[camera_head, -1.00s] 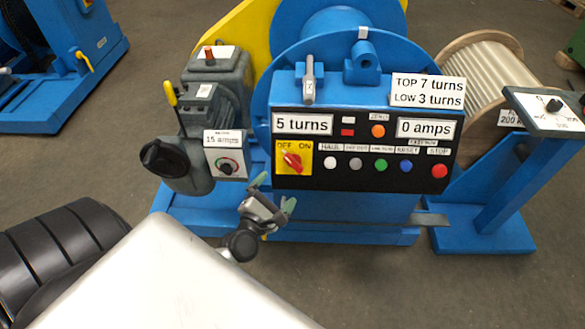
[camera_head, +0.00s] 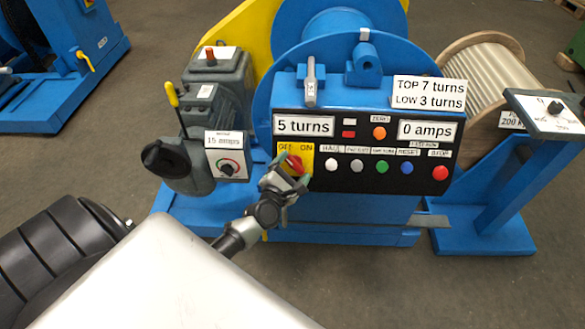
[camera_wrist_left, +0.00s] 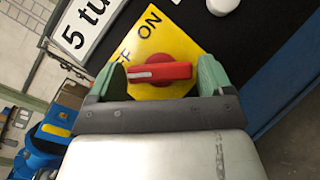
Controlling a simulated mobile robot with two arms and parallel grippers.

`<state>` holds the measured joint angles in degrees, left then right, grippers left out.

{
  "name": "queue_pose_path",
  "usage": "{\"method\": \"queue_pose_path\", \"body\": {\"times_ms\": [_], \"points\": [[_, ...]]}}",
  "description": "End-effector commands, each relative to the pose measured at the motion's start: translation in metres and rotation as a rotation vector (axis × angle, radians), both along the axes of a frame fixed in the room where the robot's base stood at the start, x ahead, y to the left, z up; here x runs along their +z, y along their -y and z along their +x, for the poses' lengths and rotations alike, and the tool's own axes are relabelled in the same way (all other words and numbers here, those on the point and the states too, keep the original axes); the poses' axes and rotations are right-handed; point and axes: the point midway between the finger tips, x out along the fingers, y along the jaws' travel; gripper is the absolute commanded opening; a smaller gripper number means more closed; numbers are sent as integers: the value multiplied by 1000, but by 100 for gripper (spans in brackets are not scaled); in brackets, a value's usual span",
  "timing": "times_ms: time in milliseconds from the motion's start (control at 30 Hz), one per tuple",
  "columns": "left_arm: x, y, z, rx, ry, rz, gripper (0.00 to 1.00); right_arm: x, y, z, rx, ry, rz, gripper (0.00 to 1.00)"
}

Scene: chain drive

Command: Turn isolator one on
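The isolator is a red rotary knob on a yellow OFF/ON plate (camera_head: 307,158) at the left of the black control panel. In the left wrist view the red knob (camera_wrist_left: 165,72) shows close up, its white-marked end towards the OFF side of the plate. My left gripper (camera_head: 284,172) is at the plate, partly covering it in the head view. In the left wrist view its green fingers (camera_wrist_left: 163,80) are apart, one on each side of the knob. I cannot tell whether they touch it. My right gripper is not in view.
A row of buttons (camera_head: 381,167) lies just right of the isolator. A dial box marked 15 amps (camera_head: 229,168) and a grey motor with a yellow lever (camera_head: 173,96) stand to the left. A gauge stand (camera_head: 492,190) is at right. Open floor lies in front.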

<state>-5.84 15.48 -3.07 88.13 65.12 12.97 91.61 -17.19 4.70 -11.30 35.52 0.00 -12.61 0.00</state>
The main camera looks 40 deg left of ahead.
Motion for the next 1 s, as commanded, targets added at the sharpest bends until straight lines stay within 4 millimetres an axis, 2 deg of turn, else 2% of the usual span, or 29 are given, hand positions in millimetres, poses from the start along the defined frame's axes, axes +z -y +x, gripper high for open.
{"method": "queue_pose_path", "body": {"times_ms": [33,200,233,633,1000], "points": [[0,0,0,0,0,0,73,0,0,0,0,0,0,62],[0,0,0,0,0,0,47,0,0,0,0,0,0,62],[0,0,0,0,0,0,45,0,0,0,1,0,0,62],[3,-1,0,-40,-42,70,45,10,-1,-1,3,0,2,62],[8,-3,0,-178,-186,303,45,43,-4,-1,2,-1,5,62]]}}
